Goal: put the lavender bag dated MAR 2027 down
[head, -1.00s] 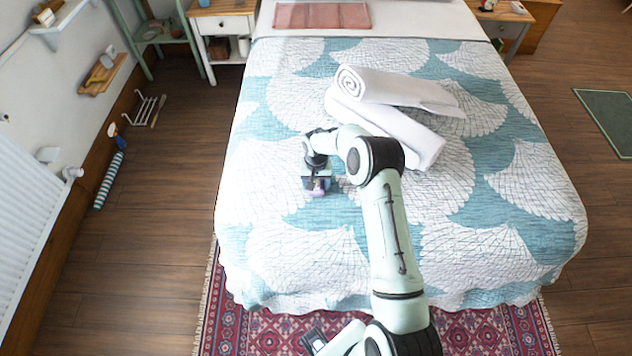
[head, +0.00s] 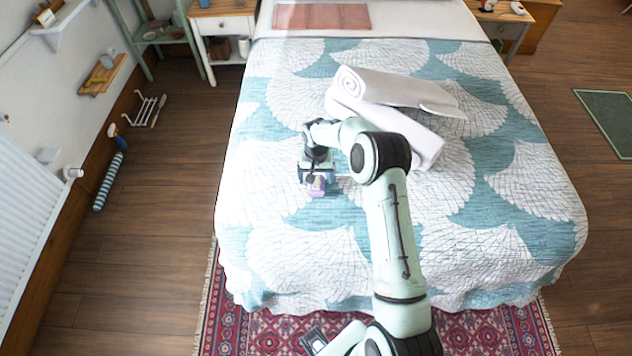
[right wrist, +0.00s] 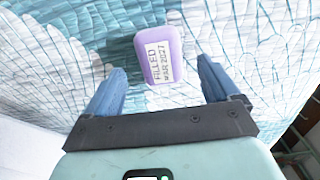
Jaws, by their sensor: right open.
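The lavender bag (head: 318,187) is a small purple, rounded block on the bed quilt. In the right wrist view the bag (right wrist: 160,55) lies with its label up, reading FILLED MAR 2027. My right gripper (head: 315,179) is low over the quilt, left of the towels. In the right wrist view its two blue fingers (right wrist: 162,84) are spread wide, with clear gaps to the bag on both sides. The bag shows between and just beyond the fingertips, not clamped. In the head view the gripper partly hides it. My left gripper is not recognisable in these views.
White towels, one rolled (head: 385,88), lie on the bed (head: 480,240) right of and behind the gripper, close to my arm. Quilt to the left and front is clear. A folded pink cloth (head: 322,16) and two bedside tables (head: 222,25) are at the far end.

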